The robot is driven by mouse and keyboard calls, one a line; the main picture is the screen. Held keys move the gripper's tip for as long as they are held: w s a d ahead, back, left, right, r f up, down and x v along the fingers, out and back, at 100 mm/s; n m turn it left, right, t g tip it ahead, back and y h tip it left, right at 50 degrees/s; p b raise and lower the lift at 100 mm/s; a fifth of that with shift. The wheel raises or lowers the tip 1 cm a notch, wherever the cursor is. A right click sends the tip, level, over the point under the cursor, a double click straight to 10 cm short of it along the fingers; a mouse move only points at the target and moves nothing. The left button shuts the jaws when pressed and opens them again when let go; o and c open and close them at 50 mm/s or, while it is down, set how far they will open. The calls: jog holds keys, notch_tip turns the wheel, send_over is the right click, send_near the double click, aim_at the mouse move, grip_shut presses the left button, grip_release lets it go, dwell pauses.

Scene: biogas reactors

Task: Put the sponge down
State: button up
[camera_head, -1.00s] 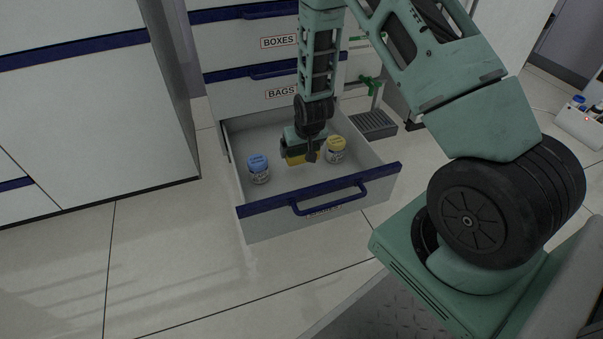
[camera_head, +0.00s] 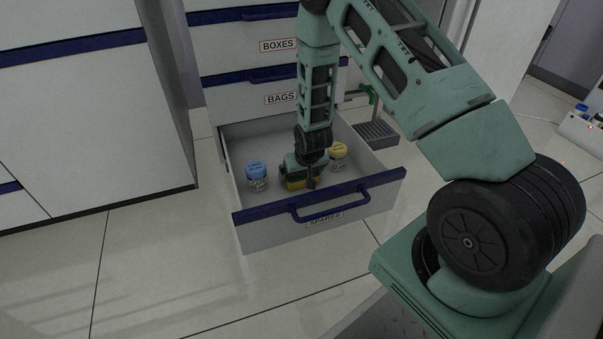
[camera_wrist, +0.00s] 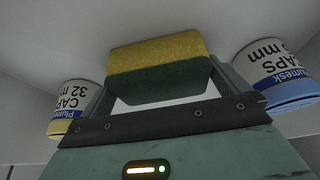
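The sponge (camera_wrist: 155,52), yellow with a dark green side, is between the two fingers of my gripper (camera_wrist: 160,88) in the wrist view. The fingers appear to touch its two ends. In the head view, my gripper (camera_head: 304,182) points down inside the open drawer (camera_head: 262,221), with the yellow-and-green sponge (camera_head: 294,184) low near the drawer floor. I cannot tell whether the sponge touches the floor, because my gripper partly hides it.
A blue-lidded jar (camera_head: 257,177) stands left of the sponge, and a yellow-lidded jar (camera_head: 338,156) stands right and behind. Both are close to my gripper. The drawer's front wall with a blue handle (camera_head: 330,207) is near. Drawer floor at the back left is clear.

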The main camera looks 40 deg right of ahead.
jog(key=p+v, duration=0.8)
jog(key=v, duration=0.4)
jog(key=s+a+r+n+g+y, duration=0.1)
jog(key=s+a+r+n, duration=0.25)
jog(key=a+r, duration=0.55)
jog(key=s+a+r+n+g+y, duration=0.15)
jog(key=s+a+r, duration=0.35)
jog(key=a, duration=0.5)
jog(key=s+a+r+n+g, duration=0.1)
jog(key=s+a+r+n, duration=0.2)
jog(key=s, duration=0.6)
jog(key=s+a+r+n+g, duration=0.1)
jog(key=s+a+r+n, duration=0.1)
jog(key=s+r, duration=0.6)
jog(key=shift+s+a+n+h, duration=0.35)
jog(key=shift+a+n, duration=0.05)
jog(key=shift+a, duration=0.1)
notch_tip(320, 180, up, 47)
jog(key=p, duration=4.7)
